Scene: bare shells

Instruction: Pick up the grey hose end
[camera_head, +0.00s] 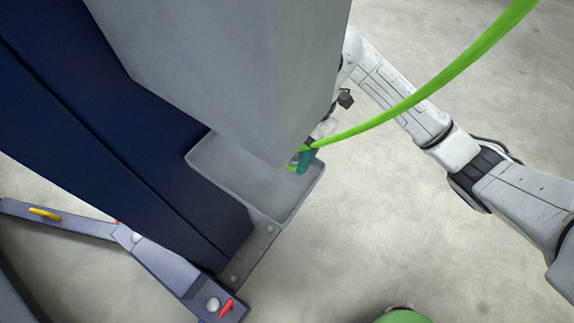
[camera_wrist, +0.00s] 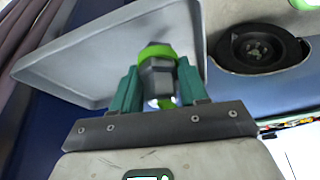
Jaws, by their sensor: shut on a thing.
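The grey hose end (camera_wrist: 158,78) is a dark grey fitting with bright green collars. In the wrist view it sits between the teal fingers of my gripper (camera_wrist: 158,68), which are shut on it from both sides. In the head view my gripper (camera_head: 303,160) shows only as teal fingertips beside the lower edge of a grey housing, and the hose end itself is mostly hidden there. The bright green hose (camera_head: 430,85) runs from the upper right down to my gripper.
A shallow grey tray (camera_head: 225,172) lies just below my gripper. The large grey housing (camera_head: 235,65) and a dark blue column (camera_head: 95,120) stand to the left. Grey-blue floor arms (camera_head: 155,262) spread at lower left. A black round part (camera_wrist: 228,50) shows in the wrist view.

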